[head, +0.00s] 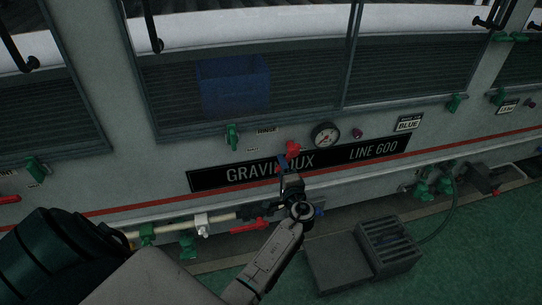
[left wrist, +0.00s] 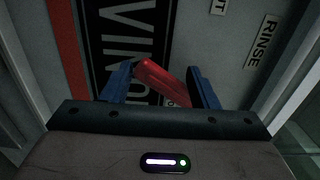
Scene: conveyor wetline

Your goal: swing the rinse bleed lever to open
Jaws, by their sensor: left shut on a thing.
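A red lever (head: 292,149), which I take to be the rinse bleed lever, is on the machine's front panel, below and right of the RINSE label (head: 267,130). My left gripper (head: 285,162) reaches up to it from below and covers its lower part. In the left wrist view, the red handle (left wrist: 163,83) lies slantwise between the blue fingers of my left gripper (left wrist: 162,88), which is shut on it. The lever's pivot and any open mark are hidden or too dark to read. My right gripper is not in view.
A green handle (head: 232,135) and a pressure gauge (head: 325,135) flank the lever. Another red lever (head: 249,226) sits on the pipe below. A grey box with a grate (head: 389,244) stands on the green floor at right. A blue crate (head: 233,86) is behind the window.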

